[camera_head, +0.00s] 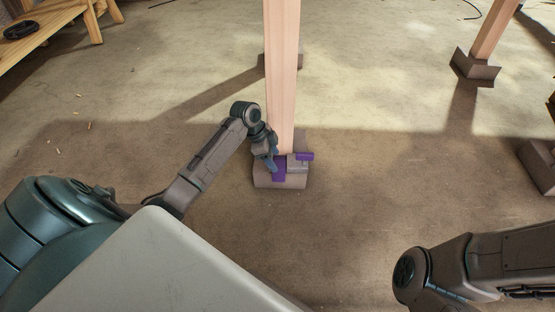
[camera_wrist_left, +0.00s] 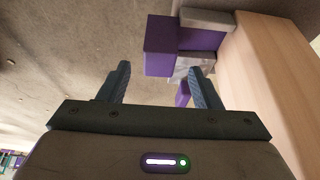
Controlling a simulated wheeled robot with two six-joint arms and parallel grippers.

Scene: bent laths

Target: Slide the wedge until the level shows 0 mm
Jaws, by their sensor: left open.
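A purple wedge-like piece (camera_head: 279,172) lies at the foot of a wooden post (camera_head: 282,80), beside a grey block with a second purple part (camera_head: 305,156). In the left wrist view purple blocks (camera_wrist_left: 173,40) and a grey piece (camera_wrist_left: 207,20) sit against the post (camera_wrist_left: 270,70). I cannot tell for sure which purple part is the wedge. My left gripper (camera_head: 272,166) is open beside the post's foot; in the wrist view its fingers (camera_wrist_left: 160,72) stand apart, with the purple blocks beyond them. No level reading can be made out. My right gripper is out of frame.
The post stands on a brown base (camera_head: 290,184). Another post on a foot (camera_head: 476,69) stands at the back right, and a brown block (camera_head: 540,168) lies at the right edge. A wooden bench (camera_head: 50,25) is at the far left. Bare floor lies between.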

